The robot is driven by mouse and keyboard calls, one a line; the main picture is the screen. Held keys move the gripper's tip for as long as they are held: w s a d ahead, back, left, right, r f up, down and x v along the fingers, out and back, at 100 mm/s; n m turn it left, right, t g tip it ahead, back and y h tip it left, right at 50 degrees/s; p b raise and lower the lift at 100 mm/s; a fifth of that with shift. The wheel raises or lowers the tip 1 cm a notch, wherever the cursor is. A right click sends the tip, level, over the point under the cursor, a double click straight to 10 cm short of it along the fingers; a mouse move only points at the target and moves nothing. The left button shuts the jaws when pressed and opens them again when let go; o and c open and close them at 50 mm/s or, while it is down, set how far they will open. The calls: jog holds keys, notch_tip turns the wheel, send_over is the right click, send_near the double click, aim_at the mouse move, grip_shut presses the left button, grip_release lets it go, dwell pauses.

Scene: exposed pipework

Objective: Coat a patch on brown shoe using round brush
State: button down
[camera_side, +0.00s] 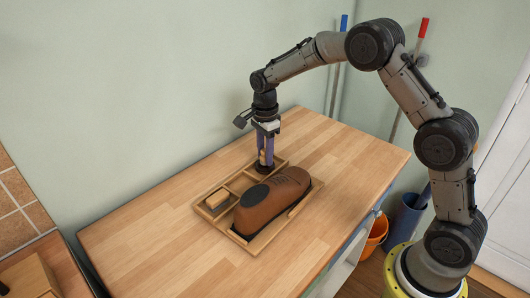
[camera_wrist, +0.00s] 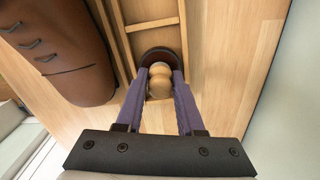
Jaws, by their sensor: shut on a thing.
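The brown shoe (camera_side: 271,200) lies in a wooden tray (camera_side: 259,247) on the table. In the wrist view the shoe (camera_wrist: 62,45) is at the upper left, with its laces showing. My gripper (camera_side: 265,158) is at the back end of the tray, behind the shoe. In the wrist view its purple fingers (camera_wrist: 160,82) are shut on the wooden knob handle of the round brush (camera_wrist: 160,56). The brush's dark round head (camera_side: 264,168) points down, at or just above the tray's back compartment. I cannot tell whether it touches the tray.
A small light block (camera_side: 219,198) sits in the tray's left compartment. The wooden table (camera_side: 140,245) is clear around the tray. The wall (camera_side: 130,90) stands close behind. An orange bucket (camera_side: 376,232) and a blue bin (camera_side: 405,218) stand on the floor at right.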

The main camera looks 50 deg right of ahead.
jog(key=shift+f, duration=0.35)
dwell(0.7)
jog(key=shift+r, duration=3.55)
